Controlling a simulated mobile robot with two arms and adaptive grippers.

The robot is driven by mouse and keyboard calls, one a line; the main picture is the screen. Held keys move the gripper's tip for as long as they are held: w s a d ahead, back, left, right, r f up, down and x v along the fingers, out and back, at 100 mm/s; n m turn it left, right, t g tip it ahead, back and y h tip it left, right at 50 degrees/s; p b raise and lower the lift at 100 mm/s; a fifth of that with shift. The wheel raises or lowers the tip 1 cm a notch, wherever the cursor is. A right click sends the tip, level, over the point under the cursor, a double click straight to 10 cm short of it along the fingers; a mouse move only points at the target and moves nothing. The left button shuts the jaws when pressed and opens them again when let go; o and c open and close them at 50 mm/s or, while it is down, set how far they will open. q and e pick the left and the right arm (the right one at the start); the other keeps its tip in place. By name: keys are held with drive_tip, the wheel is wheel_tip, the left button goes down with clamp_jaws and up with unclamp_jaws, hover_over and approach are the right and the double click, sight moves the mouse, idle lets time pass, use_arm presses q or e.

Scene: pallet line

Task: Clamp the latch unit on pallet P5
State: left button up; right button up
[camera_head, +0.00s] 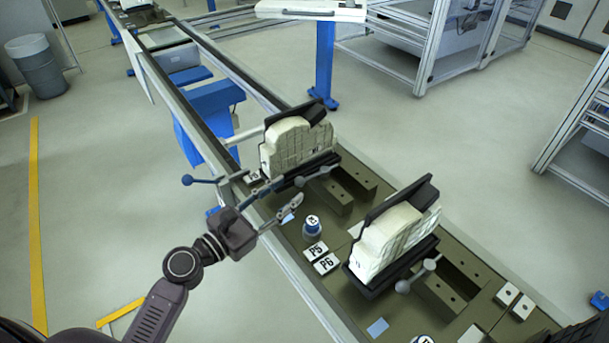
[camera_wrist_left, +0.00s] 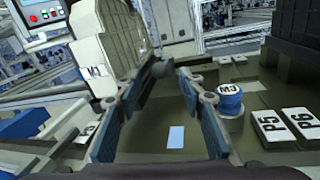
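Two pale units with black frames stand upright on the dark green pallet deck (camera_head: 355,205): a far one (camera_head: 284,146) and a near one (camera_head: 385,240). Plates P5 (camera_head: 316,251) and P6 (camera_head: 326,264) lie between them; I cannot tell which unit P5 marks. My left gripper (camera_head: 288,194) is beside the far unit's base, near its clamp levers. In the left wrist view its blue-padded fingers (camera_wrist_left: 155,92) are apart with nothing between the pads. A dark ball knob (camera_wrist_left: 161,69) shows just beyond the fingertips. My right gripper is not in view.
A blue M3 knob (camera_head: 312,225) stands on the deck, right of my left gripper. Another ball-ended lever (camera_head: 402,286) is at the near unit. Open floor (camera_head: 110,190) lies left.

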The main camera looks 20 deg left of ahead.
sight(296, 183)
use_arm(q)
drive_tip(key=p+x, duration=0.1)
drive_tip(key=x, duration=0.3)
drive_tip(key=shift+w+d+r, duration=0.1)
drive_tip(key=shift+w+r, duration=0.05)
drive_tip(key=shift+w, duration=0.1)
drive_tip(key=shift+w+d, duration=0.25)
drive_tip(key=shift+w, duration=0.15)
drive_tip(key=c, duration=0.8)
clamp_jaws()
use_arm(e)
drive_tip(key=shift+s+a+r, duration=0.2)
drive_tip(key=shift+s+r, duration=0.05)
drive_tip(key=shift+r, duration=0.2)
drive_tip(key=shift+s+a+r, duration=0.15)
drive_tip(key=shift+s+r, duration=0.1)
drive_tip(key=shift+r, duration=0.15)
